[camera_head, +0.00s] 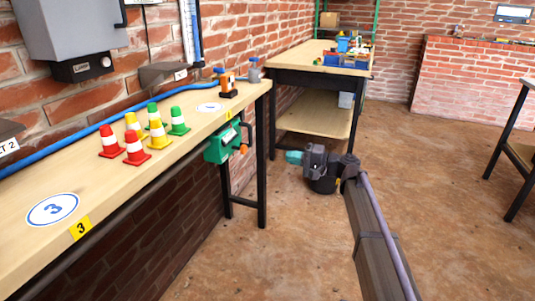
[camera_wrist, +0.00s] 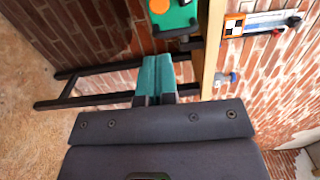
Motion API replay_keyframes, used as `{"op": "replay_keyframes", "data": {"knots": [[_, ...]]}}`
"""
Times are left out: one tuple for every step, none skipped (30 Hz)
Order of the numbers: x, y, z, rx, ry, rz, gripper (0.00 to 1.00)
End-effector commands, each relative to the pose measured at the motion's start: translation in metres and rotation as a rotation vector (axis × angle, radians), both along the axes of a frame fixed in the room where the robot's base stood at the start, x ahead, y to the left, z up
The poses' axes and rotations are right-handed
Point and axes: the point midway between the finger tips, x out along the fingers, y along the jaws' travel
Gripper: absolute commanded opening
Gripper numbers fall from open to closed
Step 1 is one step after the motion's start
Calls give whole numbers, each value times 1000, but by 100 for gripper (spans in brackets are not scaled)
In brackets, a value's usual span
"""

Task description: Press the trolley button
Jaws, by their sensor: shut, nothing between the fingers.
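A green box-shaped trolley (camera_head: 222,144) hangs at the front edge of the long wooden bench, by the dark rail. An orange knob-like part (camera_head: 241,149), which may be the button, sticks out on its right side. In the wrist view the green trolley (camera_wrist: 178,18) is at the top edge, partly cut off, with a round orange part (camera_wrist: 159,6). My gripper (camera_head: 288,157) is right of the trolley in the head view, apart from it, over the floor. In the wrist view its teal fingers (camera_wrist: 156,57) are shut and empty, pointing toward the trolley.
Red-white, yellow-white and green-white cones (camera_head: 136,147) stand on the bench (camera_head: 22,236). An orange and dark device (camera_head: 227,82) sits near its far end. Dark bench legs (camera_head: 261,160) stand left of my gripper. A second table (camera_head: 300,56) is behind; the floor at right is open.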

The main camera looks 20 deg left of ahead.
Motion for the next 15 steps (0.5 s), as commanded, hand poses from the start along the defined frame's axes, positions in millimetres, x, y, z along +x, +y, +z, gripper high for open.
{"op": "replay_keyframes", "data": {"knots": [[0, 6, 0, 0, 0, 2, 0], [0, 11, 0, 0, 0, 2, 0], [0, 17, 0, -1, 0, 3, 0], [0, 23, 0, -1, 0, 3, 0], [0, 30, 0, -1, 0, 3, 0], [0, 38, 0, -1, 0, 3, 0], [0, 45, 0, -1, 0, 3, 0], [0, 52, 0, -1, 0, 3, 0], [1, 61, 0, -1, 0, 3, 0], [1, 67, 0, -1, 0, 3, 0], [0, 74, 0, -1, 0, 3, 0], [1, 83, 0, -1, 0, 3, 0], [1, 89, 0, -1, 0, 3, 0], [1, 95, 0, -1, 0, 3, 0], [0, 103, 1, -1, 0, 3, 0]]}}
